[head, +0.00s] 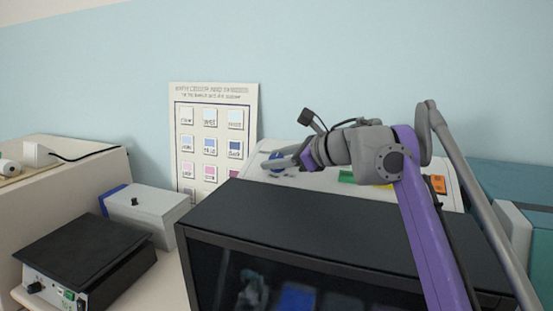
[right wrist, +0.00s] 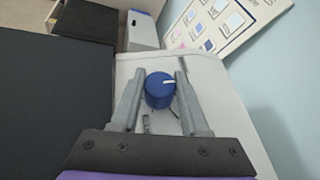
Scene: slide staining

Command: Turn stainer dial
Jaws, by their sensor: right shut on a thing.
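The stainer (head: 318,180) is a white machine with a sloped face, standing behind a dark box. Its blue dial (right wrist: 160,90) has a white pointer line and sits between the fingers of my right gripper (right wrist: 158,88) in the right wrist view. The gripper is shut on the dial, with a finger against each side. The pointer line points to the right in that view. In the head view the dial (head: 277,172) is partly hidden by my right gripper (head: 272,165). My left gripper is in neither view.
The dark box (head: 340,220) with a glossy front stands before the stainer. A black-topped device (head: 85,250) and a grey box (head: 148,212) are at the left. A chart (head: 255,115) leans on the wall behind. A teal case (head: 510,185) is at the right.

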